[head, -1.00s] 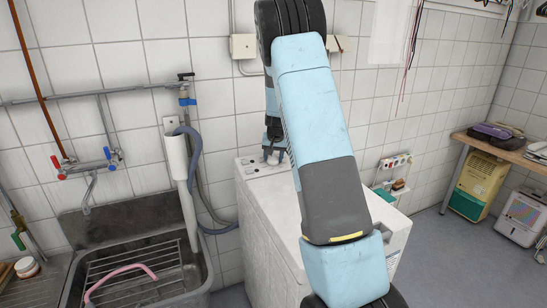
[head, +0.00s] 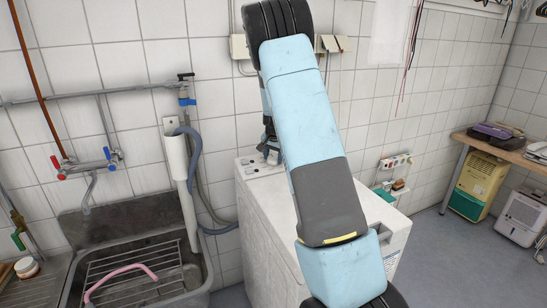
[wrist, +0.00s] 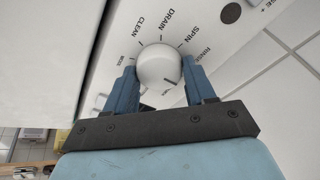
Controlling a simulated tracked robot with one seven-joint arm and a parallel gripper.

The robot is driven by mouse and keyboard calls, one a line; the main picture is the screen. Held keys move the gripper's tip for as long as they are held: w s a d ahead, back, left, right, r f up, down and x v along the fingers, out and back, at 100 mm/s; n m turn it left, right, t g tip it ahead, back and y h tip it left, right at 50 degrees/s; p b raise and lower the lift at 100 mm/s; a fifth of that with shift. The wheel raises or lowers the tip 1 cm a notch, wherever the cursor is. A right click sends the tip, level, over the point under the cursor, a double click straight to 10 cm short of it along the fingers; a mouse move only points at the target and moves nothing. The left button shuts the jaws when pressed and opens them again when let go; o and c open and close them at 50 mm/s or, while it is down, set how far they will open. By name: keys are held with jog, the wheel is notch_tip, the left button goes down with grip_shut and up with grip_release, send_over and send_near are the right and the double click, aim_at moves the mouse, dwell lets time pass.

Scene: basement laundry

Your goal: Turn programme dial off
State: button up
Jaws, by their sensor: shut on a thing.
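The programme dial (wrist: 158,64) is a round white knob on the white panel of the washing machine (head: 268,225). In the head view my gripper (head: 270,152) is at the back of the machine top, small and partly hidden by my arm, and the dial cannot be made out there.
A dark round spot (wrist: 230,13) sits on the panel past SPIN. A metal sink (head: 140,255) with a grey hose (head: 195,170) stands left of the machine. The tiled wall (head: 140,120) is close behind. Open floor (head: 450,255) lies to the right.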

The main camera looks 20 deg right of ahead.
jog(key=o, duration=1)
jog(key=shift+r, duration=0.1)
jog(key=v, duration=1.3)
jog(key=shift+s+a+r, duration=0.1)
jog(key=shift+s+r, duration=0.05)
jog(key=shift+r, duration=0.1)
jog(key=s+a+r+n+y, duration=0.1)
jog(key=s+a+r, duration=0.25)
jog(key=s, duration=0.35)
jog(key=s+a+r+n+t, duration=0.1)
jog(key=s+a+r+n, duration=0.1)
jog(key=s+a+r, duration=0.3)
jog(key=s+a+r+n+y, duration=0.1)
jog(key=s+r, duration=0.2)
jog(key=s, duration=0.5)
jog(key=s+a+n, duration=0.2)
jog(key=s, duration=0.5)
jog(key=s+a+n, duration=0.1)
jog(key=s+a, duration=0.1)
jog(key=s, duration=0.5)
jog(key=s+a+n, duration=0.2)
jog(key=s, duration=0.5)
jog(key=shift+s+a+f+n+t+h, duration=0.15)
jog(key=shift+s+f+n+t+h, duration=0.15)
jog(key=shift+s+t+h, duration=0.1)
